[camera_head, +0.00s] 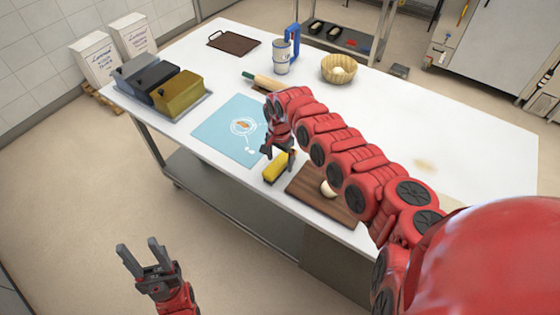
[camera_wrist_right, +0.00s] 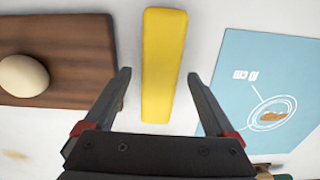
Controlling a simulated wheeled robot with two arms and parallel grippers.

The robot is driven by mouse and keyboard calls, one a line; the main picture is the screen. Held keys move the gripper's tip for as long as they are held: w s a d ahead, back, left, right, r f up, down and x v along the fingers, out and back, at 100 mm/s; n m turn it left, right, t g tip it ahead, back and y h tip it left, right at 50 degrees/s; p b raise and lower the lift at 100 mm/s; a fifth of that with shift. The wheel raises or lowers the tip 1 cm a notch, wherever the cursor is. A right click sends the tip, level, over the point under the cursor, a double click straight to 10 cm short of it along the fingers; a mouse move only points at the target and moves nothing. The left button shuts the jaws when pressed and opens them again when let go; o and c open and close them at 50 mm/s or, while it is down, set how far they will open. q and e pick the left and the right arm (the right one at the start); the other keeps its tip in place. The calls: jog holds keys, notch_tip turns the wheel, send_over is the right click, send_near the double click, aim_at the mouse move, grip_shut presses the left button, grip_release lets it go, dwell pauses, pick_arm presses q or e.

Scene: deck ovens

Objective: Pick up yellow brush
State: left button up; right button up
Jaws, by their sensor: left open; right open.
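The yellow brush (camera_head: 275,169) lies on the white table near its front edge, between the blue mat and the brown cutting board. My right gripper (camera_head: 279,153) is right above it, fingers pointing down. In the right wrist view the brush (camera_wrist_right: 163,65) shows as a long yellow block running between the two open fingers of the right gripper (camera_wrist_right: 160,95), with a gap on each side. My left gripper (camera_head: 143,254) is open and empty, off the table over the floor at the lower left.
The blue mat (camera_head: 222,133) lies left of the brush, the cutting board (camera_head: 310,195) with a pale dough ball (camera_head: 328,188) right of it. A rolling pin (camera_head: 265,82), metal can (camera_head: 282,57), basket (camera_head: 339,69) and lidded bins (camera_head: 177,92) stand farther back. The table's right side is mostly clear.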

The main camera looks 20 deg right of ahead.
aim_at(280, 160)
jog(key=shift+f, duration=0.65)
grip_shut()
jog(key=shift+r, duration=0.1)
notch_tip(280, 160, up, 9)
jog(key=b, duration=0.3)
jog(key=shift+r, duration=0.45)
